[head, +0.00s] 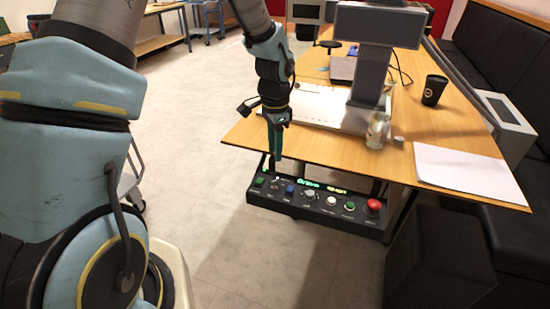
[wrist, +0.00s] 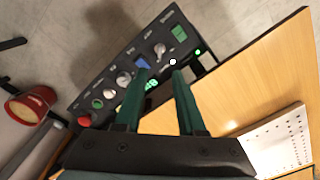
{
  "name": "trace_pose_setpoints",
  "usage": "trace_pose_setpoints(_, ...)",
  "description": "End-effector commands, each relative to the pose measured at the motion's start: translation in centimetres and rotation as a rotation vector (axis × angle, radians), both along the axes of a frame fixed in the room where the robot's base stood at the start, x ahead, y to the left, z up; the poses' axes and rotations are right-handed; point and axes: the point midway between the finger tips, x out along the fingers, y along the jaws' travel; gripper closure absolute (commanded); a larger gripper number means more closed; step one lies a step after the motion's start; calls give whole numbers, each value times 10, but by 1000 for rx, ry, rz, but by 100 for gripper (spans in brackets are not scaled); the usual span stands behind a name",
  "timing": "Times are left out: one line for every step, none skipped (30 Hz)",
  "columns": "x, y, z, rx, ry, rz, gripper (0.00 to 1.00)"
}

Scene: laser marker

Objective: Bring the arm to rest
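My gripper (head: 278,157) is at the end of my arm, pointing down at the table's front edge, above the control panel (head: 330,213). In the wrist view, its two green fingers (wrist: 160,74) stand apart with nothing held between them. The panel also shows in the wrist view (wrist: 108,92), beyond the fingertips, with a blue button, a green button, knobs and lit indicators. I cannot tell from these views whether a fingertip touches the panel.
A wooden table (head: 440,130) bears the laser marker's column (head: 370,75), a glass (head: 377,132), a black cup (head: 433,90) and white paper (head: 465,172). A red emergency button (head: 374,205) is at the panel's right end.

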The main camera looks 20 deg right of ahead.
Motion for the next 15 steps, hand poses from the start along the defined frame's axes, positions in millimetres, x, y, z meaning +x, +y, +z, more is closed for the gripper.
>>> trace_pose_setpoints(0,0,1,0,0,0,61)
trace_pose_setpoints(0,0,2,0,0,0,61)
trace_pose_setpoints(0,0,2,0,0,0,61)
trace_pose_setpoints(0,0,2,0,1,0,61)
trace_pose_setpoints(0,0,2,0,1,0,61)
trace_pose_setpoints(0,0,2,0,0,0,61)
trace_pose_setpoints(0,0,2,0,0,0,61)
trace_pose_setpoints(0,0,1,0,0,0,61)
trace_pose_setpoints(0,0,1,0,0,0,61)
trace_pose_setpoints(0,0,1,0,0,0,61)
trace_pose_setpoints(0,0,1,0,0,0,61)
trace_pose_setpoints(0,0,1,0,0,0,61)
trace_pose_setpoints(0,0,1,0,0,0,61)
trace_pose_setpoints(0,1,2,0,0,3,61)
trace_pose_setpoints(1,3,3,0,-1,12,61)
